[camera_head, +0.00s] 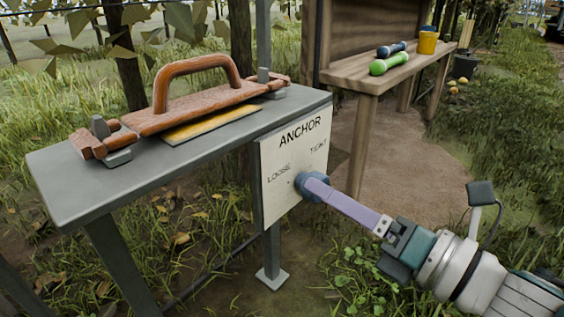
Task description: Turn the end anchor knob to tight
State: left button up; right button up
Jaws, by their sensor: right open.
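The white anchor panel (273,203) on the front of the grey stand reads ANCHOR, with LOOSE at left and TIGHT at upper right. The blue round knob (312,186) sits at the panel's lower right, and a long purple bar (345,207) runs from it to the lower right. My right gripper (397,243) comes in from the lower right and is open at the outer end of the bar. I cannot tell whether it touches the bar. Any pointer mark on the knob is hidden. My left gripper is out of view.
A brown handled clamp piece (190,95) lies on the grey stand top (70,180) over a yellow strip (210,124). Behind stands a wooden bench (372,82) with a green tool (389,64), a blue tool (391,49) and a yellow cup (428,42). Grass surrounds the stand.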

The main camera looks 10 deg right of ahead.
jog(key=shift+x, duration=1.1)
jog(key=shift+c, duration=0.3)
grip_shut()
